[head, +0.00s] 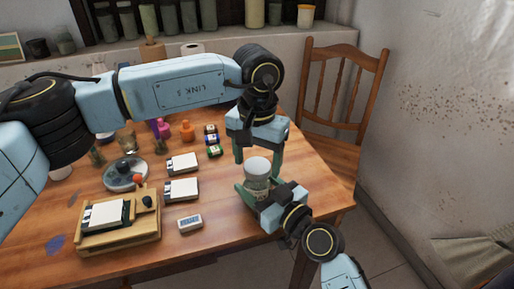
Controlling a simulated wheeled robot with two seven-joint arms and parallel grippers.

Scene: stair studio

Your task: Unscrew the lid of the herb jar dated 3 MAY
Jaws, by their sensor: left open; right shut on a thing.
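A glass jar (256,185) with a pale round lid (257,165) is upright near the right end of the wooden table. My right gripper (261,191), coming from the lower right, is shut around the jar's body. My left gripper (258,158) points down from above with its fingers open, one on each side of the lid, apart from it as far as I can see. The date on the jar is too small to read. Part of the jar's lower body is hidden by the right gripper.
Left of the jar lie white cards on dark holders (182,189), a small white box (190,221), a wooden tray (146,243), a round glass dish (126,187) and several small coloured bottles (187,131). A wooden chair (341,110) stands behind the table's right edge.

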